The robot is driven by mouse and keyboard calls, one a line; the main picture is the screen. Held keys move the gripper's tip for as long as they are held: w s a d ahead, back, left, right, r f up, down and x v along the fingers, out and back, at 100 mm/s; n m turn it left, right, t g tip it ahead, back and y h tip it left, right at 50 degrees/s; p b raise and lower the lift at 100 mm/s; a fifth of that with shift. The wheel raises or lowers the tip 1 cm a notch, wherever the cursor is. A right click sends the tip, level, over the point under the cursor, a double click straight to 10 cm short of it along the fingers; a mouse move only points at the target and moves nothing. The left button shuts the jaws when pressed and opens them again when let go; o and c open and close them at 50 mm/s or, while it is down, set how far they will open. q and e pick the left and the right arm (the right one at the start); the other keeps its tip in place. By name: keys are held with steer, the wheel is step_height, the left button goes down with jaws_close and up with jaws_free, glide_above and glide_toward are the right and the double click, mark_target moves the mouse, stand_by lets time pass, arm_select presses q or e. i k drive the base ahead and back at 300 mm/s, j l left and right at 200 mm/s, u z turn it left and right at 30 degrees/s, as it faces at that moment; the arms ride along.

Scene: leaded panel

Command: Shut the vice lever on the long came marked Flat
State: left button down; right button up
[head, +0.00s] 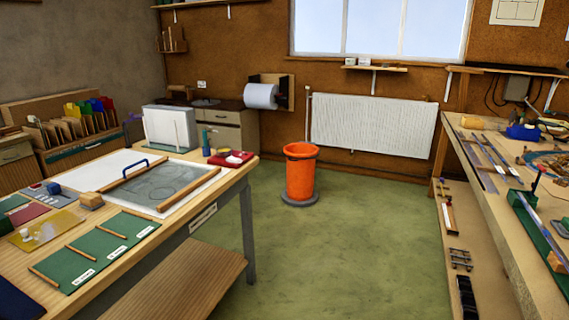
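Neither of my grippers shows in the head view. On the right workbench (507,246), long thin metal strips (483,152) that look like cames lie side by side near the left edge. I cannot read any marking on them. In front of them, a long green base (533,232) runs along the bench, with a pale strip along it.
A blue tool (523,132) and a wooden block (557,262) are on the right bench. The left table (185,209) holds a drawing board, a green mat (98,246) with wooden strips and small trays. An orange bin (300,174) stands on the open green floor between the benches.

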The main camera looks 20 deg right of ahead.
mark_target(533, 186)
steer(key=i+l+z, duration=0.1)
steer(key=i+z, duration=1.3)
steer(key=i, duration=0.25)
steer(key=i+j+z, duration=0.15)
steer(key=i+z, duration=0.2)
steer(key=i, duration=0.3)
steer(key=i+z, duration=0.2)
steer(key=z, duration=0.3)
steer(key=i+z, duration=0.25)
steer(key=z, duration=0.2)
steer(key=i+j+z, duration=0.1)
steer(key=z, duration=0.4)
steer(key=i+j+z, duration=0.2)
steer(key=z, duration=0.25)
steer(key=i+j, duration=0.05)
steer(key=i, duration=0.05)
